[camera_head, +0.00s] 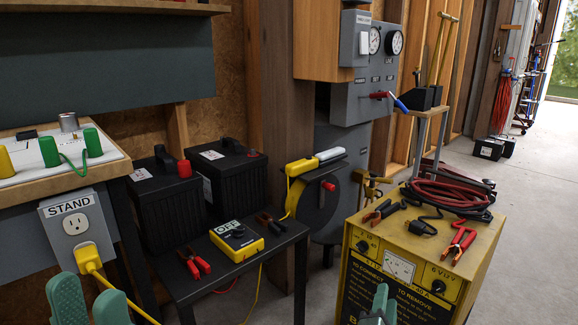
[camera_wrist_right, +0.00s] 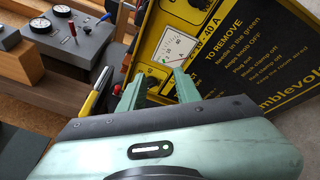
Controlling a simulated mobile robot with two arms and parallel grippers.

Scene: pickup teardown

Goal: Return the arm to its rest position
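My left gripper (camera_head: 88,288) shows at the bottom left of the head view. Its two green fingers stand apart with nothing between them. My right gripper (camera_head: 380,294) shows at the bottom of the head view, in front of the yellow charger (camera_head: 416,262). In the right wrist view the fingers of my right gripper (camera_wrist_right: 158,80) are apart and empty. The charger's front panel (camera_wrist_right: 240,50), with its meter and printed text, lies beyond them. I cannot tell whether the fingertips touch the panel.
Cables and clamps lie on the charger's top. A yellow plug sits in the STAND outlet (camera_head: 74,222) near my left gripper. Open floor (camera_head: 535,210) lies at the right.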

